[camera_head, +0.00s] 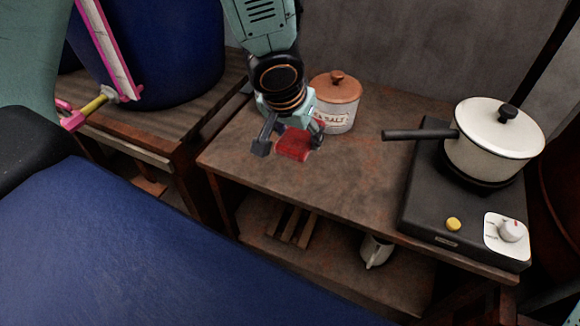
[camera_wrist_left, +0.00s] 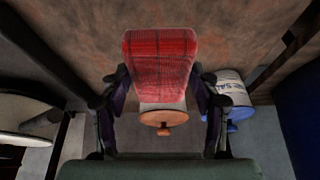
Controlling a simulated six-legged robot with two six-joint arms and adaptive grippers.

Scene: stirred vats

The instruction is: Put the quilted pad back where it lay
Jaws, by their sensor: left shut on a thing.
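The quilted pad (camera_head: 294,145) is red with dark stitched lines. It is at the brown bench top, just in front of the salt jar. My left gripper (camera_head: 287,138) is shut on the pad, with one finger at each side. In the left wrist view the pad (camera_wrist_left: 160,58) juts out between the fingers (camera_wrist_left: 160,88), its near part held and its far end over the brown surface. I cannot tell whether it touches the bench. My right gripper is not in view.
A white salt jar (camera_head: 335,112) with a terracotta lid stands close behind the pad. A white saucepan (camera_head: 492,142) sits on a black hotplate (camera_head: 424,207) at right, its handle pointing left. The bench top (camera_head: 350,182) between is clear. A blue vat (camera_head: 180,60) stands at left.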

